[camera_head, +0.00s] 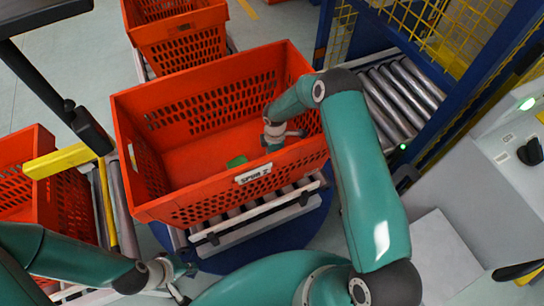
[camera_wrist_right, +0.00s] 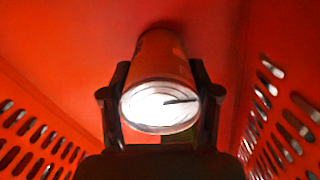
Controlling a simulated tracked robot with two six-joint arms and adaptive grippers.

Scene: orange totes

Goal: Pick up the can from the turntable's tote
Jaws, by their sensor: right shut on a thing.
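The can shows in the right wrist view (camera_wrist_right: 158,105), its pale metal end facing the camera and its reddish body lit by the tote. My right gripper (camera_wrist_right: 160,108) is shut on it, one finger at each side. In the head view my right gripper (camera_head: 274,138) is inside the orange tote (camera_head: 215,87) on the turntable (camera_head: 262,246), near the tote's right side; I cannot make out the can there. My left gripper (camera_head: 184,281) is empty, its fingers apart, outside the tote at the front.
A small green object (camera_head: 237,161) lies on the tote floor, left of my right gripper. Other orange totes stand behind (camera_head: 185,45) and at the left (camera_head: 25,150). A roller conveyor (camera_head: 405,98) with blue posts and yellow mesh is at right. A grey machine (camera_head: 465,185) stands right.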

